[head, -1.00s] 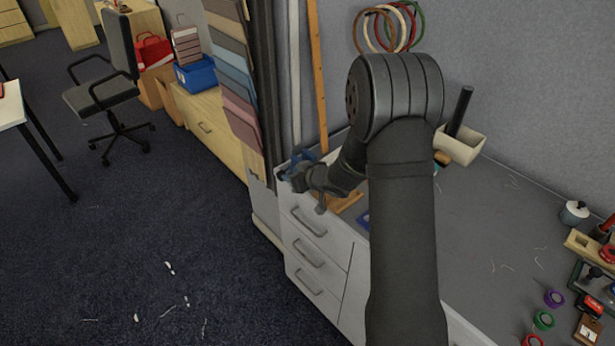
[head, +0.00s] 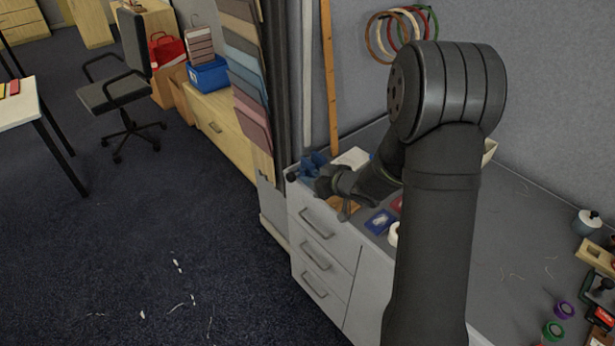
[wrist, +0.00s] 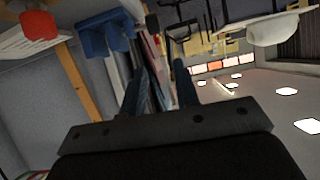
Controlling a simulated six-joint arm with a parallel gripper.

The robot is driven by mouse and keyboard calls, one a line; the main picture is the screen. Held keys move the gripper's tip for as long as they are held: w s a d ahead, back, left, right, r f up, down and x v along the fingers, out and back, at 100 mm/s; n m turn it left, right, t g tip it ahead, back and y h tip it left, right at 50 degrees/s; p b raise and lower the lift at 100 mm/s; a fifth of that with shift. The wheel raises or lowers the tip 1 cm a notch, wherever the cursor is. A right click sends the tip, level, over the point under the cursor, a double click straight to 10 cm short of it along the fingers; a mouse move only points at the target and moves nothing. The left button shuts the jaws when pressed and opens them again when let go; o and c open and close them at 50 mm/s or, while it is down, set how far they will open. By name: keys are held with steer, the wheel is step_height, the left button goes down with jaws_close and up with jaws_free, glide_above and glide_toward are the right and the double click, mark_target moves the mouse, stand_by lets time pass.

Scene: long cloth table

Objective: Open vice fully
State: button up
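The blue vice (head: 314,164) sits at the far left corner of the grey worktop, above the drawers. A small dark knob (head: 291,177) shows at its left side. The vice also shows in the wrist view (wrist: 104,36), beyond my fingers and to the upper left, with a dark rounded end (wrist: 153,25) beside it. How far its jaws are apart is unclear. My gripper (head: 328,186) is just right of and in front of the vice. In the wrist view my gripper (wrist: 158,75) is open, with nothing between its two fingers.
White drawers (head: 319,252) stand under the worktop (head: 500,215). A blue tray (head: 380,221) lies right of my gripper. A wooden strip (head: 329,75) leans on the wall behind, and hanging colour samples (head: 245,85) are left of it. Open floor lies left of the drawers.

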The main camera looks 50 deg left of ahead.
mark_target(294, 178)
steer(key=a+y, duration=0.5)
steer(key=a, duration=0.1)
steer(key=f, duration=0.7)
steer(key=shift+w+a+f, duration=0.1)
steer(key=shift+w+f, duration=0.1)
steer(key=a, duration=0.6)
steer(key=shift+a+f, duration=0.2)
steer(key=shift+f, duration=0.05)
steer(key=shift+a, duration=0.55)
jaws_close()
